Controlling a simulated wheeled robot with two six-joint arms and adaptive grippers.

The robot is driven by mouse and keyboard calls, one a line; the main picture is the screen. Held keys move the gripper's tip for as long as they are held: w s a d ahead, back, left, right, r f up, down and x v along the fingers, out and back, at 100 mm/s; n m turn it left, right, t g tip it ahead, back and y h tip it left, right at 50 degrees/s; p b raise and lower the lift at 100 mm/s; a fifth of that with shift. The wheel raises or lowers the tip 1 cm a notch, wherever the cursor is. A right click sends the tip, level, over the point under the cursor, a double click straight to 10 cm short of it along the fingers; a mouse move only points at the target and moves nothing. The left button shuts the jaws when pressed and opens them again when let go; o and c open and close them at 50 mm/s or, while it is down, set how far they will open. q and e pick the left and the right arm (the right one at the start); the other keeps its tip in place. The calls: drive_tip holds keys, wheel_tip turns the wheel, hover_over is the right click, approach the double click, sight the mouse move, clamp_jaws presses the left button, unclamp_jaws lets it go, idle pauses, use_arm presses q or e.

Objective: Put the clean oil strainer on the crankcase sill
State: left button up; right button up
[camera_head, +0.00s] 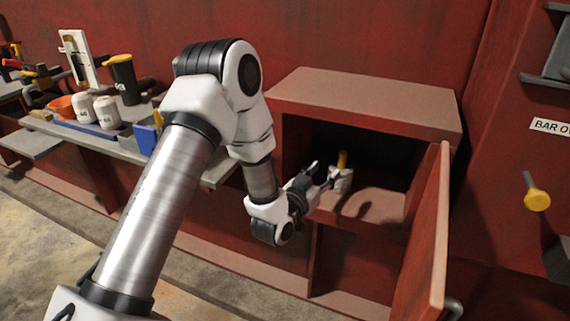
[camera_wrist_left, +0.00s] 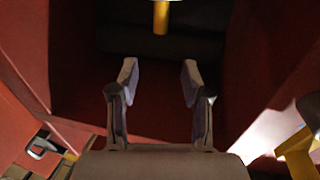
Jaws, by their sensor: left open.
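My left arm reaches into an open red crankcase compartment. My left gripper (camera_head: 325,176) is open there, and in the left wrist view its two fingers (camera_wrist_left: 160,85) stand apart with nothing between them. A pale object with a yellow upright handle (camera_head: 342,178) stands at the fingertips on the compartment's sill (camera_head: 375,206); it looks like the strainer, but I cannot be sure. In the left wrist view its yellow handle (camera_wrist_left: 161,17) shows ahead of the fingers, apart from them. The gripper partly hides it. My right gripper is not in view.
The compartment's red door (camera_head: 432,225) stands open at the right. A grey shelf (camera_head: 135,150) at the left holds white jars (camera_head: 107,112), an orange bowl (camera_head: 62,107) and a dark jug (camera_head: 126,80). A yellow knob (camera_head: 537,199) sticks out from the right wall.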

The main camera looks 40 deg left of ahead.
use_arm(q)
drive_tip(key=s+d+f+g, duration=0.2)
drive_tip(key=s+f+g, duration=0.2)
drive_tip(key=s+f, duration=0.4)
drive_tip(key=s+d+f+g+h, duration=0.15)
drive_tip(key=s+f+g, duration=0.35)
drive_tip(key=f, duration=0.5)
drive_tip(key=s+d+f+g+y, duration=0.1)
drive_tip(key=s+d+f+g, duration=0.15)
drive_tip(key=s+f, duration=0.6)
drive_tip(key=s+f+g, duration=0.2)
drive_tip(key=s+g, duration=0.1)
drive_tip(key=s, duration=0.4)
drive_tip(key=s+f+g, duration=0.3)
drive_tip(key=s, duration=0.5)
drive_tip(key=shift+d+g, duration=0.3)
drive_tip(key=shift+g, duration=0.05)
